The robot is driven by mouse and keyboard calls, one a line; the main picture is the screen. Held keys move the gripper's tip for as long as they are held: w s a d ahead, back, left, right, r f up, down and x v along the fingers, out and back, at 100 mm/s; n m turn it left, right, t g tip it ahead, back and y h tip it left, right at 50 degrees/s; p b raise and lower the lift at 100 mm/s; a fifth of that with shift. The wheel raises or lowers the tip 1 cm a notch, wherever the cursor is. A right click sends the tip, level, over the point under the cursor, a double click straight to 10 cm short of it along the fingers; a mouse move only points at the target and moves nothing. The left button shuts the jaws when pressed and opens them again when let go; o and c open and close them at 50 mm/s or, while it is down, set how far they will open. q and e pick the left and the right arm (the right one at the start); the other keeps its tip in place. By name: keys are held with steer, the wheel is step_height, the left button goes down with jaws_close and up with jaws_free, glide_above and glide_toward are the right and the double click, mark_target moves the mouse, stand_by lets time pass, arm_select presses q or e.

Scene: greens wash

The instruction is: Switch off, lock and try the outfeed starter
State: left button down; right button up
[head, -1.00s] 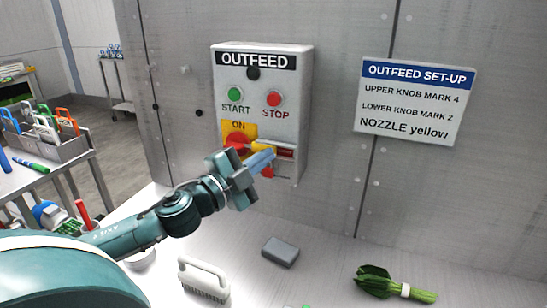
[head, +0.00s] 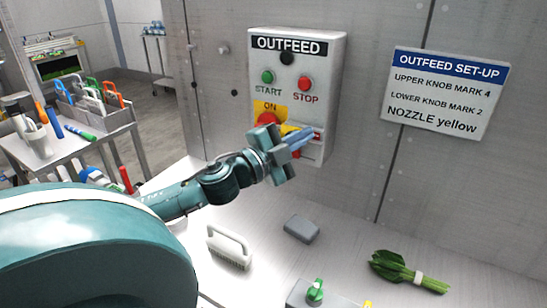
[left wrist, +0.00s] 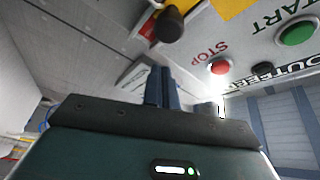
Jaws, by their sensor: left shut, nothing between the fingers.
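The grey outfeed starter box (head: 318,60) hangs on the wall in the head view. It has a green START button (head: 267,77) and a red STOP button (head: 306,84); the STOP button also shows in the left wrist view (left wrist: 220,67). Below them, a red rotary switch (head: 267,119) with a yellow part (head: 288,129) sits on a yellow plate marked ON. My left gripper (head: 304,136) is shut and empty in front of the lower box, hiding part of the switch; I cannot tell whether it touches. My right gripper is out of view.
An OUTFEED SET-UP sign (head: 445,92) is on the wall at right. On the counter are a white brush (head: 229,250), a grey block (head: 302,228), a bunch of greens (head: 400,271) and a green knob (head: 316,290). A tool cart (head: 120,122) stands at left.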

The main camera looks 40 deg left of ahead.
arm_select(q)
steer(key=d+b+v, duration=0.1)
steer(key=v, duration=0.8)
steer(key=shift+s+a, duration=0.2)
steer(key=shift+s, duration=0.25)
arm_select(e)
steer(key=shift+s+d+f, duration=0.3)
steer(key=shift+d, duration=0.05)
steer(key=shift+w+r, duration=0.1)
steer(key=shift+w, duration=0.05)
